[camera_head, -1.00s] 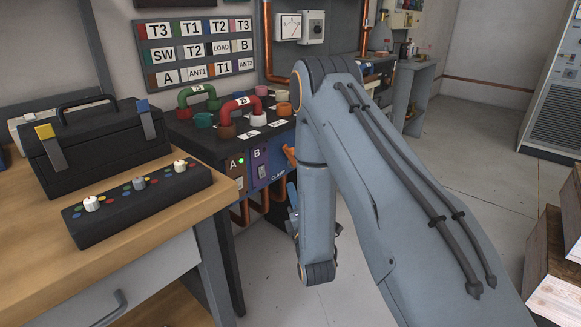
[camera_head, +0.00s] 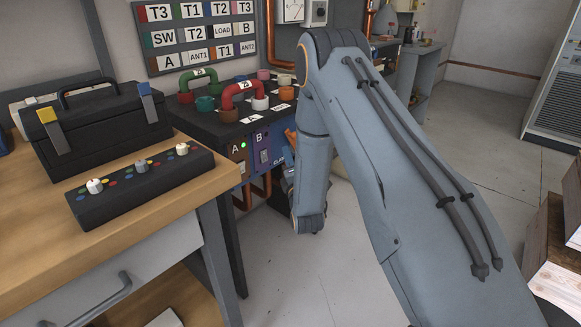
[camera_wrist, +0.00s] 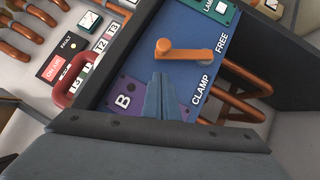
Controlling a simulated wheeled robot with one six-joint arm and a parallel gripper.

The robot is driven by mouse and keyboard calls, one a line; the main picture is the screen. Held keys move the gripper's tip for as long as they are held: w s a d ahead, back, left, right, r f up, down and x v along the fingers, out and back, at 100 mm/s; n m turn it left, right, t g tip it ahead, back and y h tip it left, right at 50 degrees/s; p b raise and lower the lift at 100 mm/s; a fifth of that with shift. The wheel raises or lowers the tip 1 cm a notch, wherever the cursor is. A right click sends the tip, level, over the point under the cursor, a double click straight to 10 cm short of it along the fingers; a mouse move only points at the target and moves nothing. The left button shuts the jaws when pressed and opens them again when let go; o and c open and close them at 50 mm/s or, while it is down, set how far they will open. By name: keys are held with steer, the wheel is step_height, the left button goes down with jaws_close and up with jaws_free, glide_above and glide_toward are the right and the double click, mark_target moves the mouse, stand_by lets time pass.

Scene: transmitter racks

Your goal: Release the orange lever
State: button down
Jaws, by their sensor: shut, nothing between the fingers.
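The orange lever (camera_wrist: 186,51) sits on a blue panel (camera_wrist: 150,60) in the wrist view, lying roughly across the picture. The word FREE is printed to its right and CLAMP below and to the right. My gripper (camera_wrist: 166,84) is shut and empty, its fingertips just below the lever in the picture. I cannot tell whether they touch it. In the head view the lever (camera_head: 290,135) shows only partly beside my arm, on the front of the dark cabinet (camera_head: 215,124). My gripper is mostly hidden there.
A purple B plate (camera_wrist: 127,99) lies beside the fingers. A red handle (camera_wrist: 70,80) and copper pipes (camera_wrist: 245,75) flank the panel. In the head view, a wooden bench (camera_head: 200,190) with a black toolbox (camera_head: 95,130) stands left.

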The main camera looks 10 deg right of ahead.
mark_target(290, 135)
steer(key=shift+w+d+r, duration=0.35)
steer(key=shift+w+d, duration=0.35)
steer(key=shift+w+d+r, duration=0.35)
steer(key=shift+w+d, duration=0.3)
steer(key=shift+w, duration=0.05)
steer(key=shift+r, duration=0.15)
